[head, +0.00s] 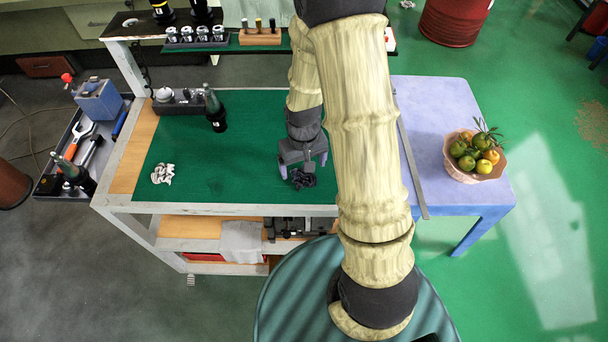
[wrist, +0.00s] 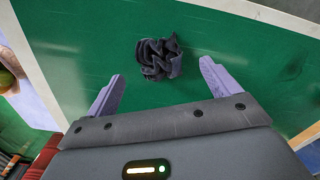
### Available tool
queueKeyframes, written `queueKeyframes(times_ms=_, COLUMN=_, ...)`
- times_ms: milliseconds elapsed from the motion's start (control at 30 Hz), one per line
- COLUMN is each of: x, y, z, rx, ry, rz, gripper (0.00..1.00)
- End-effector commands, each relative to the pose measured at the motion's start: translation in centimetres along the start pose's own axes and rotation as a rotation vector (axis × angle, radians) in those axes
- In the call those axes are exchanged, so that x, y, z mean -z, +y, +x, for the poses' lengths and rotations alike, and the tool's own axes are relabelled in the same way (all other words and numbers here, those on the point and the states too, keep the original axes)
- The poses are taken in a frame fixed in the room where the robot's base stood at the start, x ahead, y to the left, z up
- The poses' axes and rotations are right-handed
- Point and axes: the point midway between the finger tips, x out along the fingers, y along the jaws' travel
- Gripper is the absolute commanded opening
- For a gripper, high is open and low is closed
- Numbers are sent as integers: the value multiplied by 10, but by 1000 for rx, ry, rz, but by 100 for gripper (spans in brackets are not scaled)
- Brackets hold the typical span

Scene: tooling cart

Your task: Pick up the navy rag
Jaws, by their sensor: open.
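The navy rag (head: 303,179) is a small dark crumpled heap on the green mat of the cart top, near its front edge. It also shows in the wrist view (wrist: 160,58), beyond the fingertips and roughly centred between them. My gripper (head: 303,168) is open, its two purple fingers spread above and just behind the rag. In the wrist view my gripper (wrist: 163,82) has nothing between its fingers. My arm covers part of the mat to the right of the rag in the head view.
A dark bottle-like tool (head: 215,112) and a grey block (head: 180,103) stand at the back left. A fruit bowl (head: 474,165) sits on the lilac table (head: 440,105) to the right. The mat's middle (head: 240,150) is clear.

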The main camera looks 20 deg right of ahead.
Motion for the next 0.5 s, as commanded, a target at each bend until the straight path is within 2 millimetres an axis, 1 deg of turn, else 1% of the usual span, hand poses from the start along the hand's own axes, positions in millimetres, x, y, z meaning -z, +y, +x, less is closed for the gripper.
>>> queueKeyframes(times_ms=200, x=0, y=2, z=25, rx=0, ry=-4, rz=1, gripper=88)
queueKeyframes(times_ms=300, x=1, y=2, z=34, rx=0, ry=-3, rz=1, gripper=88)
queueKeyframes(times_ms=500, x=1, y=2, z=38, rx=0, ry=0, rz=1, gripper=88)
